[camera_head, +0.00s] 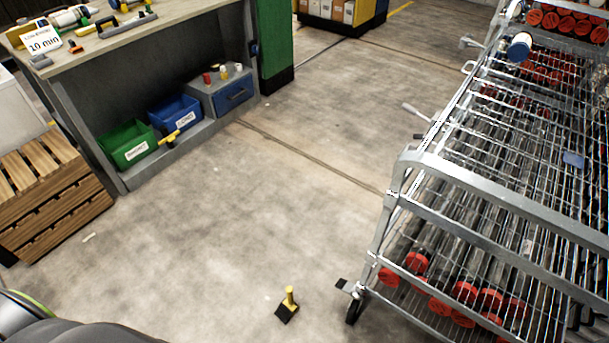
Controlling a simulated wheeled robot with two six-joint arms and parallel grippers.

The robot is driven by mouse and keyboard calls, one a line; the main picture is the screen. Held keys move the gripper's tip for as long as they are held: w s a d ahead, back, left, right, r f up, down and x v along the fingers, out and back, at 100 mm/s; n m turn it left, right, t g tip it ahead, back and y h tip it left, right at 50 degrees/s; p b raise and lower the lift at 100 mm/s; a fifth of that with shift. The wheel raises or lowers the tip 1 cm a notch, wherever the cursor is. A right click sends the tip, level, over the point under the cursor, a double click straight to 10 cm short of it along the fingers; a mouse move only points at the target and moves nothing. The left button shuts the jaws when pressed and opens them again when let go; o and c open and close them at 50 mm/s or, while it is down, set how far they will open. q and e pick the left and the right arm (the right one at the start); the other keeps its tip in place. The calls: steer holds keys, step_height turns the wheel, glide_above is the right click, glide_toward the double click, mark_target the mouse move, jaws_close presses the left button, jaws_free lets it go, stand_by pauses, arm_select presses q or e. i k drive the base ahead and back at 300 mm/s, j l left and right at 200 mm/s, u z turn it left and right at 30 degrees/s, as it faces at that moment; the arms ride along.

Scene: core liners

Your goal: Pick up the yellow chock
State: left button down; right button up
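A yellow chock (290,296) with a black base (287,313) sits on the concrete floor at the bottom middle of the head view. Its yellow part stands up from the base. It is just left of the wheel (354,311) of the wire rack cart and apart from it. Neither of my grippers shows in this view.
A wire rack cart (480,205) holding core liners with red caps fills the right side. A workbench (95,45) with a green bin (127,146) and a blue bin (176,115) below stands upper left. A wooden crate (50,190) is at left. The middle floor is clear.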

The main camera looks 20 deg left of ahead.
mark_target(288, 307)
steer(key=k+j+u, duration=0.3)
steer(key=k+j, duration=0.3)
steer(key=k, duration=0.15)
